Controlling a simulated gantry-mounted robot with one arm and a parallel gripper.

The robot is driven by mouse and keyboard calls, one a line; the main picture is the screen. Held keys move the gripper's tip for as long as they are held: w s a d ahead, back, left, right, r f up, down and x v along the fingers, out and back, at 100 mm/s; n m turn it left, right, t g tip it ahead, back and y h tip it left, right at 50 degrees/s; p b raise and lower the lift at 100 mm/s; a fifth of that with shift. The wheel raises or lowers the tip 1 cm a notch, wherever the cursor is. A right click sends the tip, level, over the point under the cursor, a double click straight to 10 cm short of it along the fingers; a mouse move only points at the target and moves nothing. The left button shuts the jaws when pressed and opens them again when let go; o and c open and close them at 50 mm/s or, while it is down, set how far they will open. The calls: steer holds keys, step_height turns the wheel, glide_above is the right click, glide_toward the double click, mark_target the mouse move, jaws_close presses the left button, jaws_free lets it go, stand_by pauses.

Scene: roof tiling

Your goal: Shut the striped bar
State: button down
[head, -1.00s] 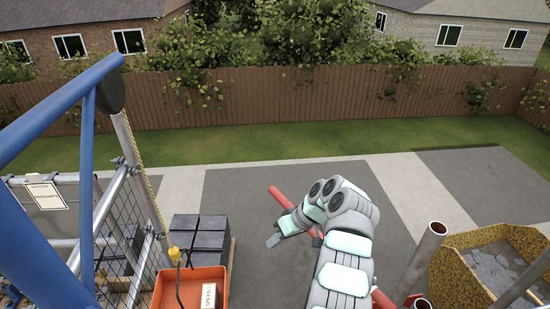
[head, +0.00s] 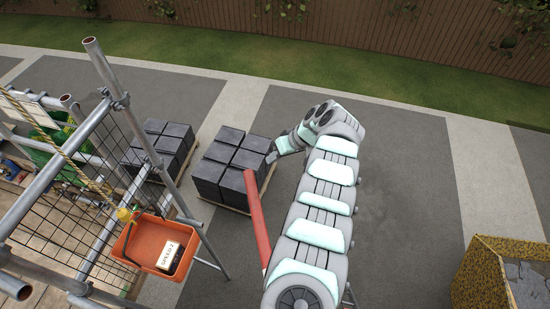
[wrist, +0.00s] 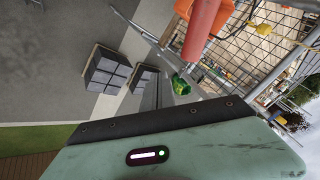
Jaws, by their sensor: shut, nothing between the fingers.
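The bar (head: 256,215) is a red tube in the head view, raised and slanting, with its far end free beside the slate stacks and its near end hidden behind my arm. Its stripes are hard to make out. The red bar also shows at the top of the wrist view (wrist: 204,28), close to the camera. My gripper (head: 271,157) is shut and empty, just right of the bar's free end in the picture. A gap shows between them in the head view; I cannot tell the depth between them.
Dark slate stacks (head: 222,178) stand on pallets below. An orange tub (head: 150,246) hangs from a yellow hook (head: 125,214) and rope at the left. Scaffold poles and mesh (head: 70,225) fill the left side. A yellow skip (head: 480,275) stands lower right. The paving between is clear.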

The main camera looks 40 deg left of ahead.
steer(key=s+p, duration=0.1)
steer(key=s+a+f+p, duration=0.1)
steer(key=s+a+p, duration=0.1)
steer(key=s, duration=0.1)
steer(key=shift+a+f+p, duration=0.15)
steer(key=shift+f+p, duration=0.2)
steer(key=shift+f, duration=0.05)
stand_by(0.4)
